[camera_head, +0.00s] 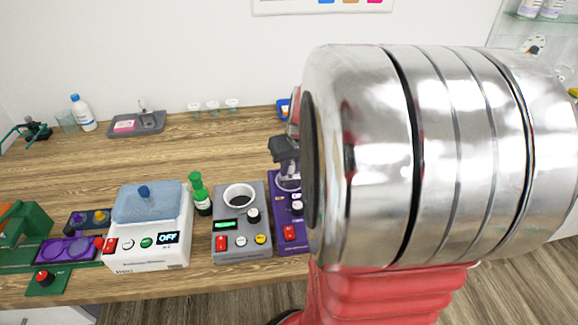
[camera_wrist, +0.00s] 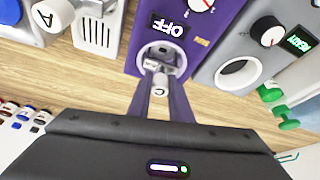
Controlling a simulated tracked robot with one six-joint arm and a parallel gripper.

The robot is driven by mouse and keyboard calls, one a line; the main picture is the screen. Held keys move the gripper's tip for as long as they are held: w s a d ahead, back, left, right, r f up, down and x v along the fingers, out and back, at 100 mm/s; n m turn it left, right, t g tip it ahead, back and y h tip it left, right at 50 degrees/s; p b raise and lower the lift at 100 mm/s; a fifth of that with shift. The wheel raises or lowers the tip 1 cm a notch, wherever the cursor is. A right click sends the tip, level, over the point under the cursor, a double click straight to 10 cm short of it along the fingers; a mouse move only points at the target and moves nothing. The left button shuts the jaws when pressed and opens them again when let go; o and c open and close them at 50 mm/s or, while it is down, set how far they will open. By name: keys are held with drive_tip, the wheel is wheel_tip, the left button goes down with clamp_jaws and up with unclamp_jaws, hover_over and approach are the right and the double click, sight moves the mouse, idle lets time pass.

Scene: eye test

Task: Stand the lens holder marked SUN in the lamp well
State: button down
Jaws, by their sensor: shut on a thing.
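My gripper (camera_wrist: 162,72) shows in the wrist view with its two fingers close together, shut on a small grey and white piece (camera_wrist: 160,89). A mark on this piece looks like a "C"; I cannot read SUN on it. Its far part lies in line with a round pale-rimmed well (camera_wrist: 143,56) in a purple device (camera_wrist: 198,48). I cannot tell whether it is inside the well or just above it. In the head view my gripper (camera_head: 286,150) is over the purple device (camera_head: 288,240), and my arm hides much of both. No mark reading SUN is legible.
A grey device (camera_head: 240,244) with a round white-rimmed opening stands close left of the purple one.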

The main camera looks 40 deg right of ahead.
drive_tip(key=c, duration=1.5)
unclamp_jaws()
drive_tip(key=shift+c, duration=0.2)
drive_tip(key=shift+o, duration=0.4)
drive_tip(key=shift+o, duration=1.3)
drive_tip(key=shift+r, duration=2.95)
drive_tip(key=shift+s, duration=0.1)
